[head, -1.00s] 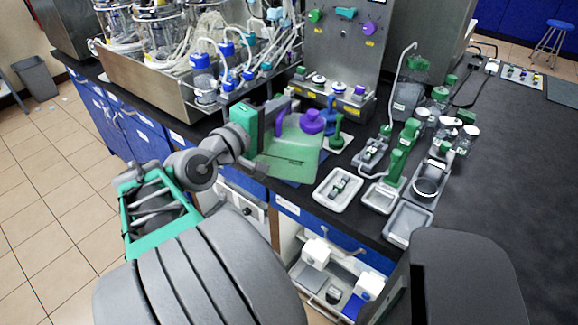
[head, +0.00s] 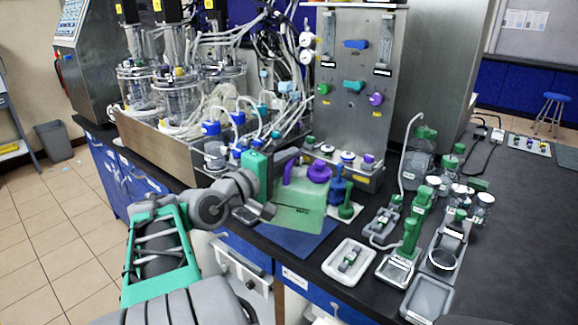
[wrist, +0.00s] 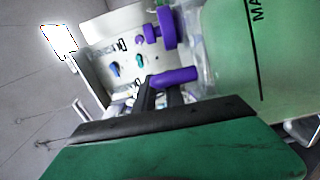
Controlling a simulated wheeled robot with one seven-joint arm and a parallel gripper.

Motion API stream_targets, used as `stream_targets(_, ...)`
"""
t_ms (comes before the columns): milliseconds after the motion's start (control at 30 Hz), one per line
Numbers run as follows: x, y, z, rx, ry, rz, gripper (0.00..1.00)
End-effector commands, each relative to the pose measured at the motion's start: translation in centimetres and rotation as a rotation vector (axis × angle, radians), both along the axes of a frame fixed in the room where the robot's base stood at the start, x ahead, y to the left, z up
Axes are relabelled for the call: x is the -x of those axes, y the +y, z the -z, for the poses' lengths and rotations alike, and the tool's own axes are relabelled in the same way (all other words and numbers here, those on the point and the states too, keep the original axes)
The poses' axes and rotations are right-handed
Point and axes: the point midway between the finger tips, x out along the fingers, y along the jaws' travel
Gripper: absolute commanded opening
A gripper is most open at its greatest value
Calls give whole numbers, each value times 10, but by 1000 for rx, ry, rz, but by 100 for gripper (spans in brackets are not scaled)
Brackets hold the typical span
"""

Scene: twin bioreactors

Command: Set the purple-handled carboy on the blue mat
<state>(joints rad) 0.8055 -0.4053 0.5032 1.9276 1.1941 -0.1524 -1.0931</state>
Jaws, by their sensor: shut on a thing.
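The carboy (head: 300,212) is a translucent green jug with a purple cap (head: 319,171) and purple handle (head: 291,168). It looks upright. My gripper (head: 277,180) is shut on the handle, at the carboy's left side. The blue mat (head: 298,245) lies on the dark bench at its front edge; the carboy's lower part overlaps it in the head view. I cannot tell whether the base touches the mat or hangs above it. In the wrist view, the purple handle (wrist: 175,77) is at the fingers and the green body (wrist: 265,65) fills the right.
A blue item (head: 338,187) and a green item (head: 347,207) stand close right of the carboy. A white tray (head: 349,262) lies to the mat's right. Behind are a metal panel (head: 340,120) and the steel bioreactor tray (head: 160,150). Bare bench shows at far right.

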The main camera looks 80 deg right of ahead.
Motion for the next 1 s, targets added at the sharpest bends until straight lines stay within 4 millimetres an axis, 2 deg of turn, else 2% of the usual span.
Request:
stream_targets(133,-6,-31,10,6,1,3,0)
stream_targets(300,-13,-54,42,7,2,1,0)
stream_targets(400,-15,-64,54,8,-1,-1,0)
stream_targets(567,-17,-72,63,11,-2,1,0)
stream_targets(800,-18,-76,95,9,0,1,0)
stream_targets(1000,-17,-75,98,8,-2,2,0)
